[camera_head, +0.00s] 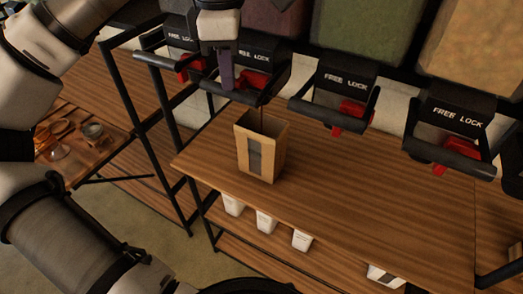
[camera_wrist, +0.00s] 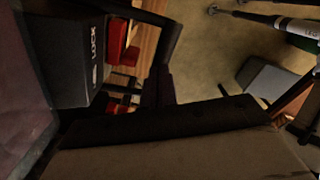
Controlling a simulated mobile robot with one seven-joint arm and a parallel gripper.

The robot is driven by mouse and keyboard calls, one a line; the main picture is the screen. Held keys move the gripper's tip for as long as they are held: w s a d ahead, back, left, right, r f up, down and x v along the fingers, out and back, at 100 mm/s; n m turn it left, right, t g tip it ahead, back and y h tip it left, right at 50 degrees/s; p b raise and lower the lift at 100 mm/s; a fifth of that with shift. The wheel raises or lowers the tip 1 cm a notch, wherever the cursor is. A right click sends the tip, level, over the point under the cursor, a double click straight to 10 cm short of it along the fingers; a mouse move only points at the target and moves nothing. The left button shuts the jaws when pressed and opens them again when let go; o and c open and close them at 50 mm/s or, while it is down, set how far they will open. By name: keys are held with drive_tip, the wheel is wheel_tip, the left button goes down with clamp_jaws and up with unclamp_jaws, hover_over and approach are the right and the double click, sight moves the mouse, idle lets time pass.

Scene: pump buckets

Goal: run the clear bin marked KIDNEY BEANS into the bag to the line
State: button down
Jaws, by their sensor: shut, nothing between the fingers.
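An open tan paper bag (camera_head: 243,150) with a grey front strip (camera_head: 254,156) stands upright on the wooden counter, below the second dispenser (camera_head: 258,54) from the left. Behind that dispenser is a bin with dark reddish contents (camera_head: 275,16); no bean name is readable. My gripper (camera_head: 227,84) is shut and empty, pointing down at the left part of this dispenser's black lever. I cannot tell if it touches the lever. A thin dark line shows between the dispenser and the bag; I cannot tell if beans are falling. The bag's fill line and contents are not visible.
More dispensers with red catches stand left (camera_head: 181,35) and right (camera_head: 335,95), (camera_head: 452,125). Bins with green (camera_head: 368,30) and tan (camera_head: 460,50) contents are behind. White containers (camera_head: 266,222) sit below the counter (camera_head: 345,195), which is clear right of the bag.

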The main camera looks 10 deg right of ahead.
drive_tip(key=shift+f, duration=0.4)
drive_tip(key=shift+f+b, duration=0.4)
drive_tip(key=shift+b, duration=0.05)
drive_tip(key=shift+f, duration=0.1)
drive_tip(key=shift+w+d, duration=0.1)
idle(0.4)
idle(6.5)
